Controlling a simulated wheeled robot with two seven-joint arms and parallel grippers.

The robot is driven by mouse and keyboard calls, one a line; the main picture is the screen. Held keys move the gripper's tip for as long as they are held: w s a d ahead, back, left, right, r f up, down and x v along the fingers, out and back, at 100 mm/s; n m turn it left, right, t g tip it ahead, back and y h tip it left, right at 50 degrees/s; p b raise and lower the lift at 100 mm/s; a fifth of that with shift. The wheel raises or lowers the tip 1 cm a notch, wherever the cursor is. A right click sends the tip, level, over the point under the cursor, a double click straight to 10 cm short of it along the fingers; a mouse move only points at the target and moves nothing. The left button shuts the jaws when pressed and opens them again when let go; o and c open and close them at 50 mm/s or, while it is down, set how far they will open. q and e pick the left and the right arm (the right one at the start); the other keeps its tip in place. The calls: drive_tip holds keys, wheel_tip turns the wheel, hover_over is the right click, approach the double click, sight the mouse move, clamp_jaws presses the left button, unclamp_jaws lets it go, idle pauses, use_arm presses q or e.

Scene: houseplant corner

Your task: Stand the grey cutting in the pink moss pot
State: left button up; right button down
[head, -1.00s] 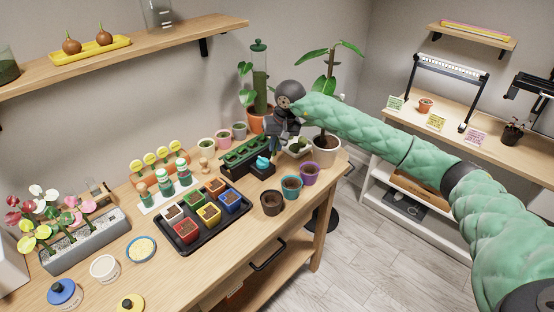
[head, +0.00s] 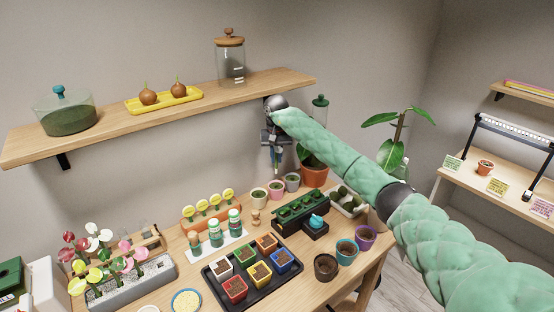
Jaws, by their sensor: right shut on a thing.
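The pink moss pot (head: 276,191) stands at the back of the bench, between a pale green pot (head: 259,197) and a grey pot (head: 292,182). My right gripper (head: 275,152) is shut and points down, raised above these pots and just under the wall shelf. The thin grey cutting (head: 275,168) hangs down from its jaws, its lower end above the pink pot and apart from it in the picture. Much of the cutting is small and hidden by the fingers. My left gripper is not in view.
A black rack with green tops (head: 301,206) stands in front of the pots. A terracotta-potted plant (head: 314,174) is close on the right. The wall shelf (head: 215,101) is overhead. A black tray of coloured pots (head: 215,285) and a grey flower trough (head: 128,287) fill the front.

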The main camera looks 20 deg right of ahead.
sight(276, 167)
drive_tip(key=shift+a+f, duration=0.1)
drive_tip(key=shift+f, duration=2.45)
drive_tip(key=shift+b, duration=0.3)
use_arm(q)
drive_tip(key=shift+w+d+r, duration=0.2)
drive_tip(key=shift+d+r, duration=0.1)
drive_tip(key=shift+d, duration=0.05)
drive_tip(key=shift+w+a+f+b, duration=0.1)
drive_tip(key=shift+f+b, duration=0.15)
drive_tip(key=shift+b, duration=0.1)
use_arm(e)
drive_tip(key=shift+s, duration=0.1)
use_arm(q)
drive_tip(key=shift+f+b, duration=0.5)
